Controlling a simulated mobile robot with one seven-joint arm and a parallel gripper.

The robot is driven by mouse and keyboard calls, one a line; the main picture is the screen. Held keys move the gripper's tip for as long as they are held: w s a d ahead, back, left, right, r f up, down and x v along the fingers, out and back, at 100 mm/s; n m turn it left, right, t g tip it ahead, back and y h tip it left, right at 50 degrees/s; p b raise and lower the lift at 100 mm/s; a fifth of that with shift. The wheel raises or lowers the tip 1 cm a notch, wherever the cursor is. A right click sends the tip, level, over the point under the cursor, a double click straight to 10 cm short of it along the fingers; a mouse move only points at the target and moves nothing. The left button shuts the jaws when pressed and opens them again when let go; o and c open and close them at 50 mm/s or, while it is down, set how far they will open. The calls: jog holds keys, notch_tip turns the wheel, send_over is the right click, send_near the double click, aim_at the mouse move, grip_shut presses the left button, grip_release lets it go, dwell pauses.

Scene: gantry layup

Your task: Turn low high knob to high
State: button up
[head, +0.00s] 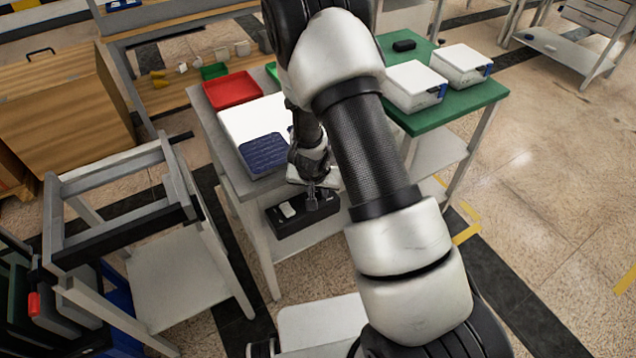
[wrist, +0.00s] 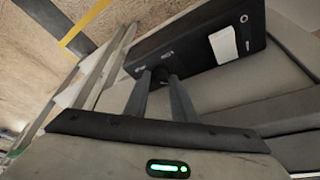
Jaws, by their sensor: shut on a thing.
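A black control box (head: 287,224) is mounted on the front of the grey workbench. In the wrist view the black control box (wrist: 190,50) shows a dark round knob (wrist: 160,72) with small pale labels beside it, too small to read. My gripper (wrist: 162,82) has its two fingers shut on the knob, one on each side. The fingers partly hide it, so its pointer and setting cannot be told. In the head view my gripper (head: 314,198) is at the right part of the box.
A white rocker switch (wrist: 223,45) sits on the same box, close to the knob. The bench above holds a red tray (head: 232,90), a white board (head: 250,118) and a dark blue patterned piece (head: 264,153). A green-topped table (head: 452,104) with white boxes stands at the right.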

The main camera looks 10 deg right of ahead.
jog(key=shift+m, duration=0.3)
jog(key=o, duration=0.7)
jog(key=shift+o, duration=0.2)
jog(key=p+v, duration=0.7)
jog(key=v, duration=1)
jog(key=shift+r+p, duration=0.15)
jog(key=shift+p, duration=0.2)
